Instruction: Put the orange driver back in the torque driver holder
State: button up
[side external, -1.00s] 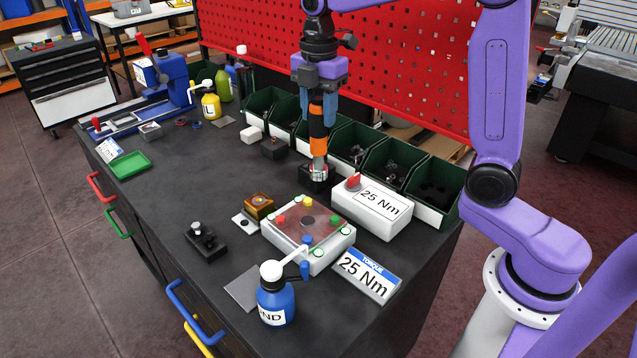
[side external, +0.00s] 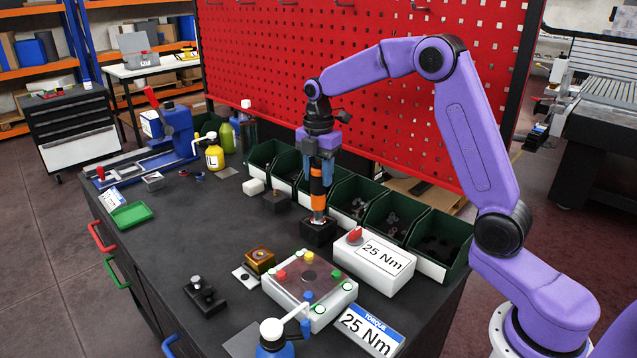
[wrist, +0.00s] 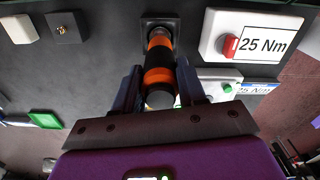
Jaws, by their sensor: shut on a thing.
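The orange driver (side external: 317,188), with black bands, stands upright in my gripper (side external: 318,160). My gripper is shut on its upper part. The driver's lower end meets the top of a small black block (side external: 318,236), which looks like the torque driver holder. In the wrist view the driver (wrist: 159,72) runs between the fingers (wrist: 160,90) to the black square block (wrist: 172,22). I cannot tell how far its tip is inside, as the driver hides the opening.
A white box marked 25 Nm (side external: 373,264) with a red knob stands close right of the block. Green bins (side external: 382,215) line the back below the red pegboard (side external: 330,80). A white button box (side external: 340,300) is in front.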

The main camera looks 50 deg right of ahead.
aim_at(318, 197)
jog(key=shift+f, duration=1.15)
jog(key=o, duration=1.2)
jog(key=shift+c, duration=0.2)
